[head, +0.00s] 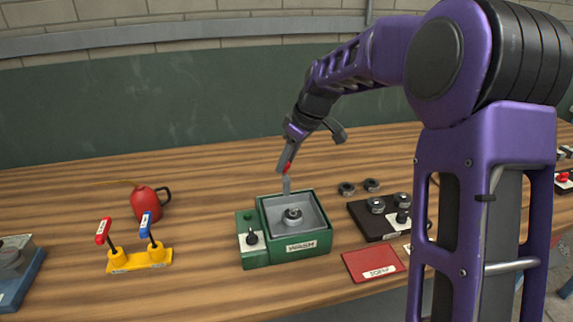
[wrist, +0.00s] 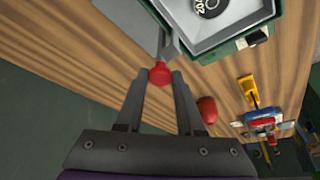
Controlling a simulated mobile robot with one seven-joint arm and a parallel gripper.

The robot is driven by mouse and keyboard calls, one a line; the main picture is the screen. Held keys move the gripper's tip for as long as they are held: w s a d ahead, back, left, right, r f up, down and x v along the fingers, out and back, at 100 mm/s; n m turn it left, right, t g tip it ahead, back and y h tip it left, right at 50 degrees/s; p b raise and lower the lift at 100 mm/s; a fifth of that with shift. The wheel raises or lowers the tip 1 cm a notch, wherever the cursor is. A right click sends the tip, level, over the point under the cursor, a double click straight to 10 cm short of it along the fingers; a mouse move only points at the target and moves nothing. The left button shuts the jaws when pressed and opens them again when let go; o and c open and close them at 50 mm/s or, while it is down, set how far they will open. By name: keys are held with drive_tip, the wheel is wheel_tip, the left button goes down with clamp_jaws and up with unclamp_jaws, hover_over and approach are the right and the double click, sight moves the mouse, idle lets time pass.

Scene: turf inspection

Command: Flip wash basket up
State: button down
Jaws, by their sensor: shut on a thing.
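The green wash box (head: 318,249) with a "WASH" label stands on the wooden bench. Its grey basin (head: 314,206) is open at the top and holds a round metal part (head: 292,215). A grey handle (head: 286,186) with a red knob (wrist: 160,75) rises at the basin's back edge. My gripper (head: 287,164) is above and behind the box, with its fingers closed on the red knob. The knob sits between the fingertips in the wrist view. The basket itself is hard to tell apart from the basin.
A switch panel (head: 251,239) is on the box's left side. A red oil can (head: 145,203) and a yellow stand with red and blue levers (head: 140,260) are to the left. A black tray (head: 380,226) with round parts and a red plate (head: 373,263) are to the right.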

drive_tip(key=shift+r, duration=0.65)
drive_tip(key=shift+w, duration=0.1)
drive_tip(key=c, duration=0.9)
unclamp_jaws()
drive_tip(key=o, duration=0.3)
drive_tip(key=shift+o, duration=0.2)
